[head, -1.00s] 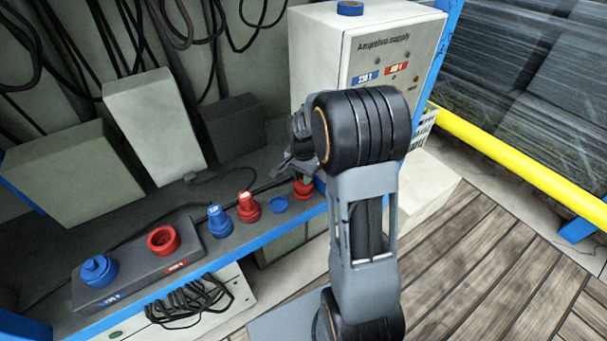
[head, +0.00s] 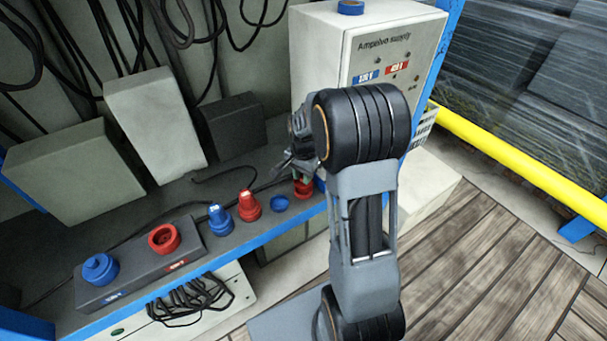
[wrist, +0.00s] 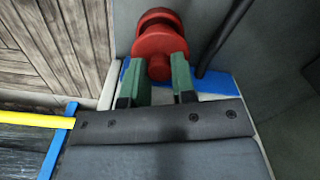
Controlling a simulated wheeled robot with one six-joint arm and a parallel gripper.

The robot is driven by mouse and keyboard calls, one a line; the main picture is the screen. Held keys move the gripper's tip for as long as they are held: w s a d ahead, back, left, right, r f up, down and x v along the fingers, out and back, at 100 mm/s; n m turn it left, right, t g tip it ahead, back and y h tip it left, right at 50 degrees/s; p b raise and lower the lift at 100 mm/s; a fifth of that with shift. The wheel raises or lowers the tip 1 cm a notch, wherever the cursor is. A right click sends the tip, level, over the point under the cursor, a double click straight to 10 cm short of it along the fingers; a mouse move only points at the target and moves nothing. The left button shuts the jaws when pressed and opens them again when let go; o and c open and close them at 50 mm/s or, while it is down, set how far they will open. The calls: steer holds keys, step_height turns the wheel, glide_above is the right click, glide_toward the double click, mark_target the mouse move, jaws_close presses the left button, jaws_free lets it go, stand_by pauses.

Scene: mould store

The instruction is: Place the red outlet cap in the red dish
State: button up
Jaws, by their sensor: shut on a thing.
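My gripper (wrist: 158,82) is shut on the knob of the red outlet cap (wrist: 158,42), between its two green fingertips. The red dish (head: 303,190) is on the shelf directly under my gripper in the head view. In the wrist view, a second red rim (wrist: 160,15) shows just beyond the cap and looks like the dish. The cap is at or just above the dish; I cannot tell whether it touches. The red outlet (head: 164,238) on the dark block is uncovered, with its dark inside showing.
On the shelf stand a red plug (head: 248,206), a blue plug (head: 220,219) and an empty-looking blue dish (head: 280,204). A blue capped outlet (head: 99,269) sits at the block's left. A supply box (head: 345,50) stands behind my arm. A blue edge (head: 270,233) runs along the shelf front.

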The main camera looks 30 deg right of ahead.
steer(key=shift+f, duration=0.75)
stand_by(1.2)
steer(key=o, duration=1)
steer(key=shift+o, duration=0.3)
steer(key=o, duration=0.3)
steer(key=shift+r, duration=0.1)
steer(key=shift+r+p, duration=2.9)
steer(key=shift+r, duration=0.8)
